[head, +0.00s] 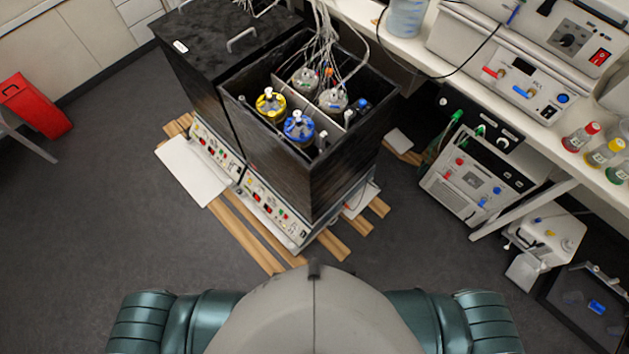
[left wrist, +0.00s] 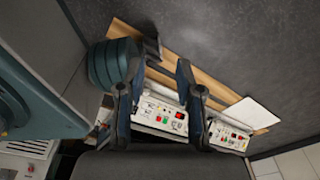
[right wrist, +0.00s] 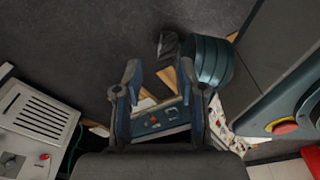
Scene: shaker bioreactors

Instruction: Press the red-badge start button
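In the head view two black shaker cabinets stand side by side. The left cabinet has a closed lid (head: 225,45); the right cabinet (head: 335,160) is open at the top. Each has a low front control panel, left (head: 215,150) and right (head: 273,208), with small red and green buttons. The badges are too small to tell apart. My left gripper (left wrist: 158,78) is open and empty, with one panel (left wrist: 160,116) beyond its fingers and another panel (left wrist: 228,137) to the right. My right gripper (right wrist: 158,76) is open and empty, with a panel with red buttons (right wrist: 153,122) beyond it. Neither gripper shows in the head view.
The cabinets stand on wooden slats (head: 240,232) with a white plate (head: 190,172) at the left. A bench (head: 400,45) with instruments runs along the right. A red bin (head: 36,105) stands far left.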

